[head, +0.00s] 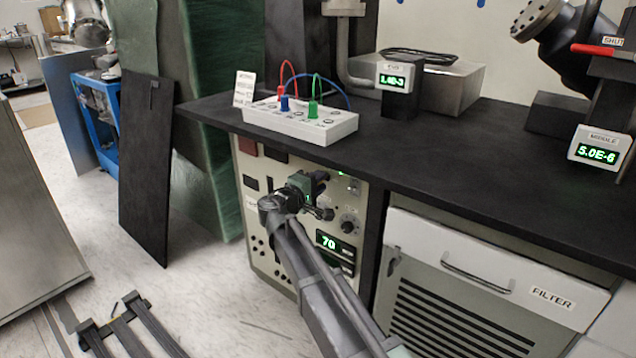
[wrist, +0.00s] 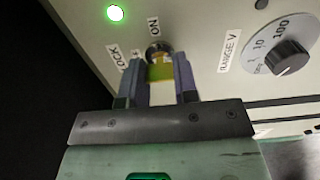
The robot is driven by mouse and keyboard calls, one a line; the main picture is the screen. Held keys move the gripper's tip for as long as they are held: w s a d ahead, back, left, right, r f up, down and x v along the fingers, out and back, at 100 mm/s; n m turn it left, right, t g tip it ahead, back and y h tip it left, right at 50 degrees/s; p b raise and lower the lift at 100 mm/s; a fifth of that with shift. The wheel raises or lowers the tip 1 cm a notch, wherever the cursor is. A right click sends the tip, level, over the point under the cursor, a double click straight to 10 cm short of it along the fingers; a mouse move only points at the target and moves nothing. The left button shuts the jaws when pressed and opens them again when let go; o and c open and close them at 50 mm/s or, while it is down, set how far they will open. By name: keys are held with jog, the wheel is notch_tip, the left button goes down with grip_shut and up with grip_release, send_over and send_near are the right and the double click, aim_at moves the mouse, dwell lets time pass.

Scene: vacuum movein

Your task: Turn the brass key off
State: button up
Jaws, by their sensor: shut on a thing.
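The brass key (wrist: 160,72) stands in its round metal lock (wrist: 158,48) on the pale instrument panel, seen in the wrist view. My gripper (wrist: 157,70) has one finger on each side of the key and is shut on it. The labels LOCK and ON lie around the lock; another label there is partly hidden by a finger. A green lamp (wrist: 115,13) glows to the upper left of the lock. In the head view my gripper (head: 318,188) is at the front of the cabinet (head: 345,258), and my arm hides the key.
A RANGE V knob (wrist: 288,58) sits right of the lock. Below it in the head view is a green display (head: 328,241). The black bench top (head: 450,150) overhangs the panel and carries a white box (head: 300,122) with coloured leads.

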jog(key=o, duration=0.9)
jog(key=v, duration=1.1)
jog(key=shift+r, duration=0.1)
